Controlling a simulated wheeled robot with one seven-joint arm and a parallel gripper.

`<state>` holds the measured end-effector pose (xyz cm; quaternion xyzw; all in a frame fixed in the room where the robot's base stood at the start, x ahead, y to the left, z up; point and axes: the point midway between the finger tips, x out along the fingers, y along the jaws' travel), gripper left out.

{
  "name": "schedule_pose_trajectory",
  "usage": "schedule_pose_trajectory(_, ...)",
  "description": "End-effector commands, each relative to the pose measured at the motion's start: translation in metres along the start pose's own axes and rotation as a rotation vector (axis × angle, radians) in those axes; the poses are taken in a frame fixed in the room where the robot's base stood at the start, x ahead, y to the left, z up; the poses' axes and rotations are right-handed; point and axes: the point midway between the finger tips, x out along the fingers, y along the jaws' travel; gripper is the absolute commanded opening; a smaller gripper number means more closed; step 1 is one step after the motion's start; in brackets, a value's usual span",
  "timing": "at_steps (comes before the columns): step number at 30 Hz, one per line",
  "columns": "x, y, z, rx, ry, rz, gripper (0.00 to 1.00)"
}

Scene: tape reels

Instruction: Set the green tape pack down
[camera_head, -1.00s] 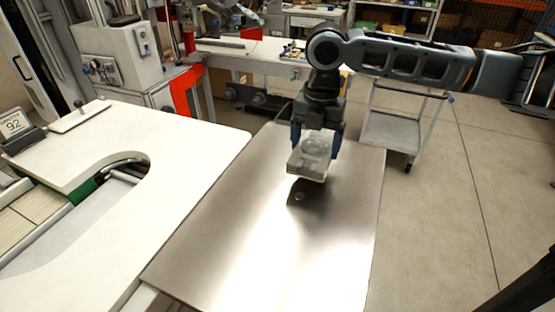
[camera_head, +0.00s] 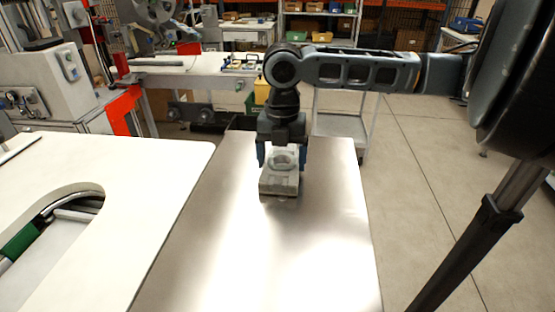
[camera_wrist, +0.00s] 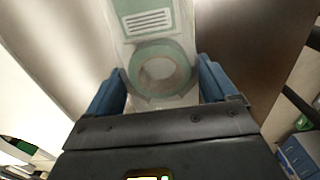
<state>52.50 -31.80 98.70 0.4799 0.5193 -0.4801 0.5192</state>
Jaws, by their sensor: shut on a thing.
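The green tape pack (camera_head: 279,186) is a pale, flat package with a ring-shaped roll at one end. In the wrist view the pack (camera_wrist: 147,22) shows a printed label, and its green tape ring lies close to my gripper. My gripper (camera_head: 282,160) points down with its blue fingers on either side of the pack, shut on it. In the wrist view the fingers of my gripper (camera_wrist: 160,90) flank the ring end. The pack is over the far part of the brushed metal table (camera_head: 255,255), very low; I cannot tell whether it touches.
A white worktop (camera_head: 130,190) with a curved cut-out stands left of the metal table. Behind are a grey trolley (camera_head: 340,125) and a white bench (camera_head: 205,75). The metal surface in front of the pack is bare. Open floor lies to the right.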

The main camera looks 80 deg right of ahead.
Motion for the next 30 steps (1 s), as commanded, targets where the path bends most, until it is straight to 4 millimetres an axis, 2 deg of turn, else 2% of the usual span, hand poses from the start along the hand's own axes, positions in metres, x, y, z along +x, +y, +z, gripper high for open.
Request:
schedule_pose_trajectory(5,0.004,0.0,0.0,0.0,0.0,0.0,0.49)
schedule_pose_trajectory(6,0.003,0.0,0.0,0.0,0.0,0.0,0.88)
schedule_pose_trajectory(10,0.003,0.0,0.0,0.0,0.0,0.0,1.0)
schedule_pose_trajectory(20,-0.003,0.0,0.0,0.0,-0.001,0.0,1.0)
schedule_pose_trajectory(23,-0.014,0.001,0.001,-0.001,-0.003,0.001,1.0)
schedule_pose_trajectory(30,-0.063,0.001,0.001,-0.001,-0.003,0.001,1.0)
